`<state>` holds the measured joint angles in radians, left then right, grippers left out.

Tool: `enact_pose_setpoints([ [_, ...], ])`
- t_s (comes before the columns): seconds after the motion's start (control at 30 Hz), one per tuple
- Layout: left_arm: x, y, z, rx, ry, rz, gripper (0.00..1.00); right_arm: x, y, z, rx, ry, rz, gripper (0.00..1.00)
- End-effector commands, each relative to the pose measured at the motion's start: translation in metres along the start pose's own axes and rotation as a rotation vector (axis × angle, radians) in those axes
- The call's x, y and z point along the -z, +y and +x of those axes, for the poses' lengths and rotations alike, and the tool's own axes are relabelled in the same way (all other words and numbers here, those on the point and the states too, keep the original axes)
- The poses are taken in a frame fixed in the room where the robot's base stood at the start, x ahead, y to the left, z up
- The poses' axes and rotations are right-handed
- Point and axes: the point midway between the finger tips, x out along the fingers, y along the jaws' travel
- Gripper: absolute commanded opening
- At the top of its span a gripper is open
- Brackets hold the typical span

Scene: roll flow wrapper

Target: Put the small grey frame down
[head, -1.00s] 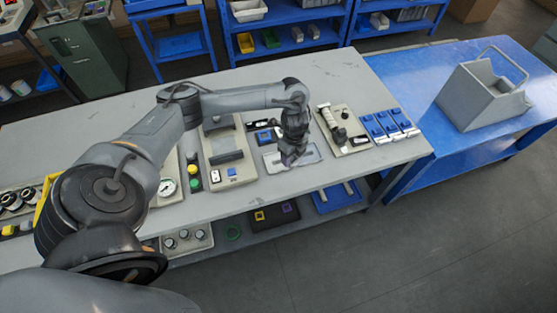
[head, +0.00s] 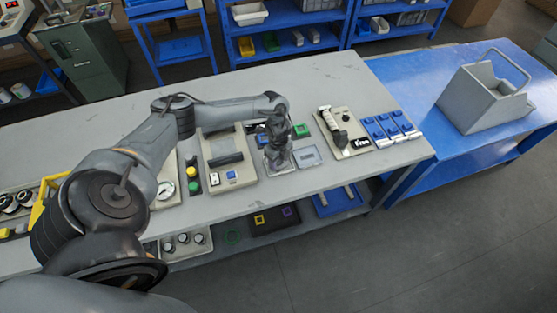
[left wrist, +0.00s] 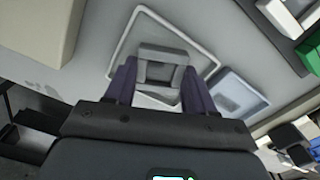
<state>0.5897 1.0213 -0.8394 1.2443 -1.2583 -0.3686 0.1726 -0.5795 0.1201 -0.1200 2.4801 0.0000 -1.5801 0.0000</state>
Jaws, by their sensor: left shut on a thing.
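My left gripper (head: 279,160) is shut on the small grey frame (left wrist: 162,56), a square ring that shows between the dark purple fingers (left wrist: 158,90) in the left wrist view. The frame is over a square, pale-rimmed tray section (left wrist: 188,35). I cannot tell whether the frame touches the tray floor. A second, bluish-grey tray section (left wrist: 240,92) lies beside it and shows in the head view (head: 308,156). In the head view the gripper hides the frame. My right gripper is not in view.
A green block (head: 301,130) and a blue block (head: 263,138) lie behind the gripper. A beige panel with a black handle (head: 225,160) is to the left, and another beige panel (head: 357,142) to the right. The table's front edge is close; bare tabletop lies behind.

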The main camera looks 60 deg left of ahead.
Motion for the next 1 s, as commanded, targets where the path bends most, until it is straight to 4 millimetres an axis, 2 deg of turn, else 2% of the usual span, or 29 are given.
enact_pose_setpoints([
  [0.33,0.000,0.000,0.003,0.001,0.000,-0.001,0.25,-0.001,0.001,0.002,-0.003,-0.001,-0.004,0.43],
  [0.37,0.000,0.000,0.003,0.001,0.000,-0.001,0.56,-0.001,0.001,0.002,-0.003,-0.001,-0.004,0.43],
  [0.43,0.000,0.000,0.002,0.001,0.000,-0.001,0.65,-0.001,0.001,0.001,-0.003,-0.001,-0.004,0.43],
  [0.77,0.000,-0.001,0.000,0.001,0.000,0.000,0.65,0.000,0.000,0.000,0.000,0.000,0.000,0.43],
  [0.87,0.000,-0.001,-0.006,0.003,0.000,0.000,0.65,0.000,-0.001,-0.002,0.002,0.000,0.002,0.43],
  [1.0,-0.001,-0.002,-0.025,0.005,0.000,0.000,0.65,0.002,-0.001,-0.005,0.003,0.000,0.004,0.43],
])
